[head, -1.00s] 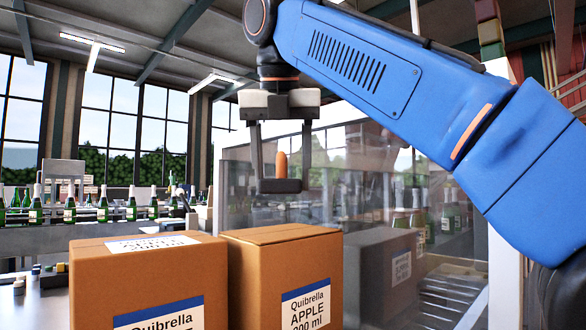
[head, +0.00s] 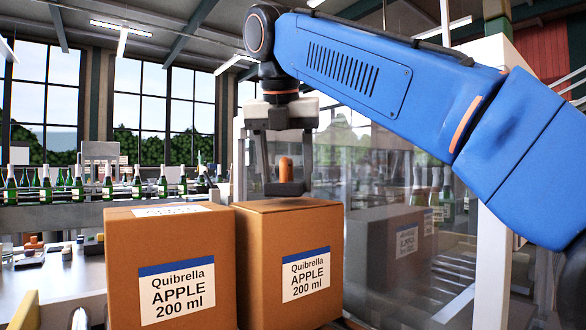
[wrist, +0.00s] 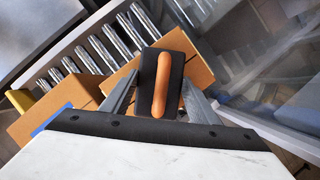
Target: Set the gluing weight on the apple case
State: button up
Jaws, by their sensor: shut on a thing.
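The wrist view also shows the weight (wrist: 149,88) between the fingers. Two brown cardboard cases with Quibrella APPLE 200 ml labels stand side by side: the left case (head: 125,255) and the right case (head: 265,255). The weight is level and over the top of the right case, close to it. I cannot tell whether it touches.
A clear panel (head: 345,165) stands behind and right of the cases, with a grey case (head: 385,265) seen through it. Rollers (wrist: 105,50) show in the wrist view. Green bottles (head: 107,187) line a conveyor at the back left. Small items lie on the left table (head: 40,285).

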jog(key=shift+f, duration=0.75)
dwell(0.8)
jog(key=o, duration=1.9)
jog(key=shift+c, duration=0.2)
